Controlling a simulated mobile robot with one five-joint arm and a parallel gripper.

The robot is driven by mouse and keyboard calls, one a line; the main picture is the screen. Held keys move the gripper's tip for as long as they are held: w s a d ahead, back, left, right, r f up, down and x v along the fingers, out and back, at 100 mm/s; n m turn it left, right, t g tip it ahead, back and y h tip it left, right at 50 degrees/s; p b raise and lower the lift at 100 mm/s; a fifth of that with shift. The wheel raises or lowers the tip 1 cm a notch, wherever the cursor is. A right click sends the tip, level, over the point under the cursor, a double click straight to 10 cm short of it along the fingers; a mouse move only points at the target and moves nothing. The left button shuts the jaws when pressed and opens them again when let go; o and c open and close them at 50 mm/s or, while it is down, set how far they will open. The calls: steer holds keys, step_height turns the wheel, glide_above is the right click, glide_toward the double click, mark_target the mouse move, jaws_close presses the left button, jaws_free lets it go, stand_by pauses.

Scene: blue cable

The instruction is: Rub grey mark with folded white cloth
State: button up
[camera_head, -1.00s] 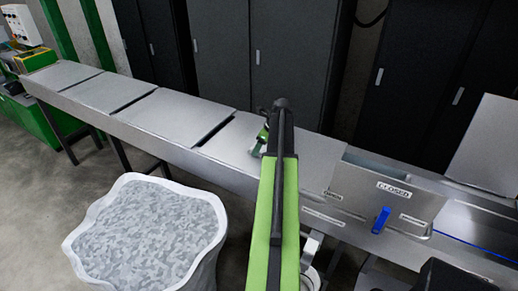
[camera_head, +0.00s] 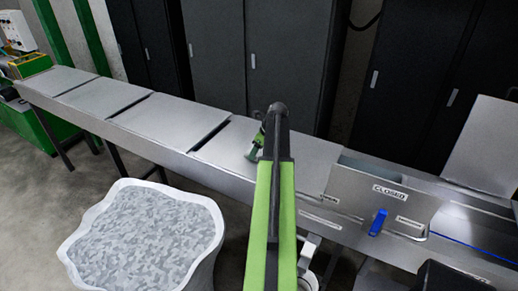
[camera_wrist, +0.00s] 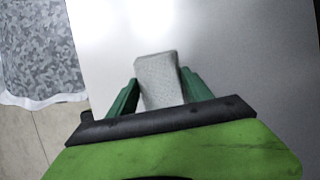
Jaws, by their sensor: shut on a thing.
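My gripper (camera_wrist: 157,88) is shut on the folded white cloth (camera_wrist: 158,78), which looks like a small pale pad between the two green fingers in the wrist view. Beneath the cloth is the bare metal top of the long bench (camera_wrist: 230,60). Whether the cloth touches the metal, I cannot tell. In the head view my gripper (camera_head: 256,148) is over the bench top, partly hidden behind my arm, and the cloth cannot be made out. I see no grey mark clearly in either view; it may be hidden under the cloth or my arm.
A white bin (camera_head: 145,235) full of grey-white scraps stands in front of the bench. To the right is a metal box labelled CLOSED (camera_head: 385,195) with a blue handle (camera_head: 378,222). Dark cabinets (camera_head: 290,60) stand behind. The bench top left of my gripper is clear.

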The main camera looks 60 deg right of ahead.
mark_target(246, 164)
steer(key=shift+s+a, duration=0.15)
steer(key=shift+a, duration=1.6)
steer(key=shift+a, duration=0.15)
steer(key=shift+s+a+r, duration=0.1)
steer(key=shift+a, duration=1.4)
steer(key=shift+r+p, duration=0.1)
steer(key=shift+p, duration=0.25)
step_height(246, 164, up, 6)
steer(key=p, duration=0.5)
steer(key=shift+p, duration=0.4)
step_height(246, 164, up, 3)
steer(key=p, duration=0.3)
